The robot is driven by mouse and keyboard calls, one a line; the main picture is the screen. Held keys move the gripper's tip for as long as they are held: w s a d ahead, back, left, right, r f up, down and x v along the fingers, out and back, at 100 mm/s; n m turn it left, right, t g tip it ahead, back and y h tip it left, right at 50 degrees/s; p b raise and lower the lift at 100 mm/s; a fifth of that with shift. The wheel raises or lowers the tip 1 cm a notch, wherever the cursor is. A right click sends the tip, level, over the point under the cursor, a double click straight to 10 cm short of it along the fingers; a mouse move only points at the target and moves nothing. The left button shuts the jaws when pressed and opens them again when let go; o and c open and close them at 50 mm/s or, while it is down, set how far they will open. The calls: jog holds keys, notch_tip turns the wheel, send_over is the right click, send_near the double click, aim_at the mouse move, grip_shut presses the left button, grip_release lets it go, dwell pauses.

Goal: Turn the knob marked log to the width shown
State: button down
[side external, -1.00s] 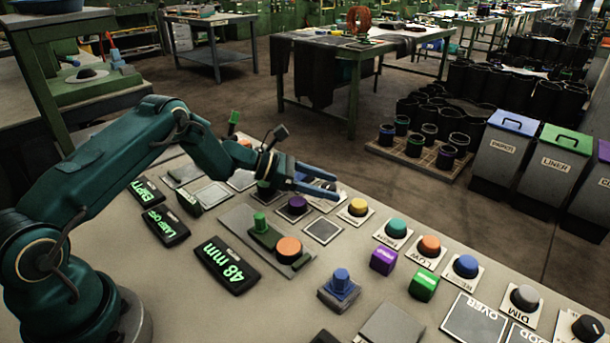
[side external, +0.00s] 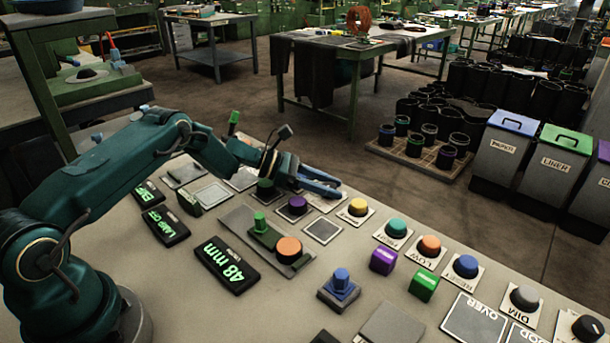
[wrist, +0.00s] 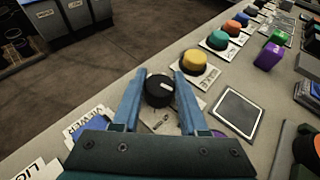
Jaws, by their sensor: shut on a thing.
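A round black knob (wrist: 159,90) with a pale pointer line stands on a light plate in the wrist view. My gripper (wrist: 160,82) has its blue fingers on both sides of the knob, closed on it. In the side view my gripper (side external: 325,188) is low over the far edge of the bench, and its fingers hide the knob there. I cannot read a log marking beside this knob. A black display (side external: 228,265) shows "48 mm" in green.
A yellow button (side external: 358,207) and a purple one (side external: 297,205) stand close to the gripper. A flat dark square (side external: 323,231) lies in front of it. Further displays (side external: 165,225) are at left. More buttons and coloured blocks (side external: 383,261) fill the bench to the right.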

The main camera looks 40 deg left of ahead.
aim_at(329, 186)
jog(key=shift+r+m+g+h, duration=0.1)
jog(key=shift+m+g+h, duration=0.2)
jog(key=shift+m+g, duration=0.1)
jog(key=shift+c, duration=2.2)
grip_release()
jog(key=shift+v, duration=2.55)
